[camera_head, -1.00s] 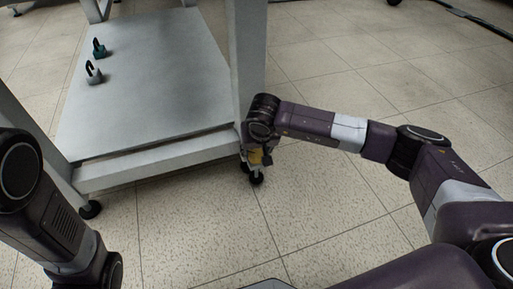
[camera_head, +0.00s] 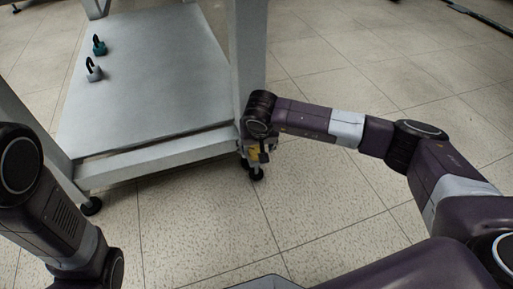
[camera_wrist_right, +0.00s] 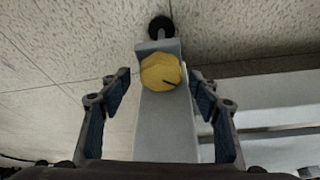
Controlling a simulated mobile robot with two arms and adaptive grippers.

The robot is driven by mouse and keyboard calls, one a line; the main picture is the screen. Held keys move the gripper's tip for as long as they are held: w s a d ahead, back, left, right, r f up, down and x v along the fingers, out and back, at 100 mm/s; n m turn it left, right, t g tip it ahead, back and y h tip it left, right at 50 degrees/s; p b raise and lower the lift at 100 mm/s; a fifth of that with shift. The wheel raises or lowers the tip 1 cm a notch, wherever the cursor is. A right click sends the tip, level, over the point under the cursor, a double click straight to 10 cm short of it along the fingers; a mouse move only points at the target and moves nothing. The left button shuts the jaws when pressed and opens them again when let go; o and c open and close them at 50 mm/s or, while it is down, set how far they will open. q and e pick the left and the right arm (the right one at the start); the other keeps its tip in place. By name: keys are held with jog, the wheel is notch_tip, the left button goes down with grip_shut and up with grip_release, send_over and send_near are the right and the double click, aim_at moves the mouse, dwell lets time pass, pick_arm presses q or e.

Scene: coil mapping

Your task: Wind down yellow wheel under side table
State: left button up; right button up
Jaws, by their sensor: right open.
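The yellow wheel (camera_wrist_right: 161,72) sits on the side table's leg (camera_wrist_right: 165,125) in the right wrist view, near the dark foot (camera_wrist_right: 160,27). It has a dark mark on its face. My right gripper (camera_wrist_right: 163,82) is open, with one finger on each side of the wheel and a visible gap to both. In the head view a small part of the yellow wheel (camera_head: 254,153) shows below my right wrist, which hides much of the gripper (camera_head: 257,155). The side table's lower shelf (camera_head: 150,85) is to the left. My left arm is at the left edge; its gripper is out of frame.
Two small objects with hooks, one teal (camera_head: 99,46) and one grey (camera_head: 94,70), stand on the lower shelf. Another foot (camera_head: 91,206) is at the shelf's front left. The tiled floor (camera_head: 330,215) in front and to the right is clear.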

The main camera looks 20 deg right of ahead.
jog(key=d+v, duration=0.1)
jog(key=v, duration=1)
jog(key=shift+a+r, duration=0.2)
jog(key=shift+a, duration=0.25)
jog(key=shift+s, duration=0.1)
